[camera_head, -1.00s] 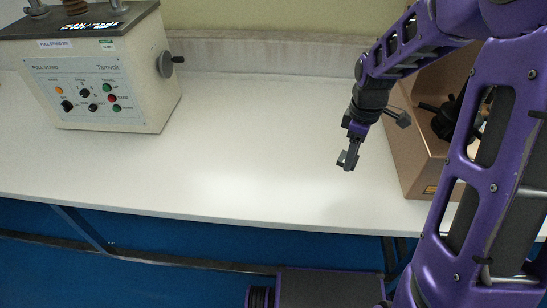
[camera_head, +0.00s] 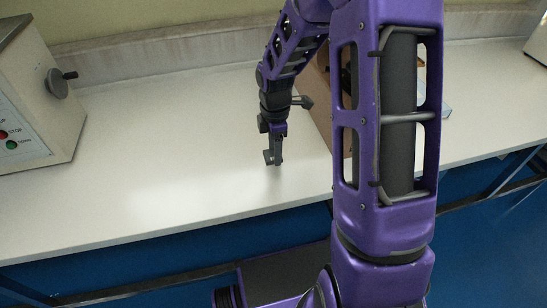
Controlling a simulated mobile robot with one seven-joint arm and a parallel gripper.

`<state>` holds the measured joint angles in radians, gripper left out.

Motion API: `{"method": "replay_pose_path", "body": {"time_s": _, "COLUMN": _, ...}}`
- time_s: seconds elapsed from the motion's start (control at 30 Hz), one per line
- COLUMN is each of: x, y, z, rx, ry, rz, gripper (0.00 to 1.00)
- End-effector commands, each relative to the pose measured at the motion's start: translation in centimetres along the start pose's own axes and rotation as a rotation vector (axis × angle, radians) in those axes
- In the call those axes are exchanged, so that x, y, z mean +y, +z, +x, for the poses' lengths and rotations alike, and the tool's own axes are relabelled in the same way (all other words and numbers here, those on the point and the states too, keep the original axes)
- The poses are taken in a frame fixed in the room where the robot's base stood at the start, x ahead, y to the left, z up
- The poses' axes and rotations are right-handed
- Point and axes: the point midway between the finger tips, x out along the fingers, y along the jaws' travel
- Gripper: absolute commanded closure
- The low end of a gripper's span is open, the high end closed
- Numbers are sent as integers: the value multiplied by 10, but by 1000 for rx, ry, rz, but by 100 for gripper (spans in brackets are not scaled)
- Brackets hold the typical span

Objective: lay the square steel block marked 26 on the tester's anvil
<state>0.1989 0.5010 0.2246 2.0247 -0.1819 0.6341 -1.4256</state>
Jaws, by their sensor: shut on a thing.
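My gripper (camera_head: 274,158) is above the white bench, left of the copper-brown machine. It is shut on a small grey block (camera_head: 267,157), seen at the fingertips. The block is too small in view to read any mark on it. The copper-brown machine (camera_head: 316,88), which looks like the tester, stands on the bench behind my arm. My arm hides most of it, and its anvil cannot be made out. The block is apart from the machine.
A cream pull stand (camera_head: 40,75) with a side knob (camera_head: 58,83) is at the left edge. The white bench top (camera_head: 165,130) between it and my gripper is clear. The bench's front edge runs below my gripper. Part of another pale object (camera_head: 537,40) shows at far right.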

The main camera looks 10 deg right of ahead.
Motion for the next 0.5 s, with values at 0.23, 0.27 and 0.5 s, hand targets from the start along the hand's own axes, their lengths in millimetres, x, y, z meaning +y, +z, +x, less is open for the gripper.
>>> {"method": "replay_pose_path", "body": {"time_s": 0.23, "x": 0, "y": 0, "z": 32, "rx": 0, "ry": -1, "rz": 0, "gripper": 100}}
{"method": "replay_pose_path", "body": {"time_s": 0.27, "x": 0, "y": 0, "z": 32, "rx": 0, "ry": 0, "rz": 0, "gripper": 100}}
{"method": "replay_pose_path", "body": {"time_s": 0.5, "x": 0, "y": 0, "z": 32, "rx": 0, "ry": 0, "rz": 1, "gripper": 100}}
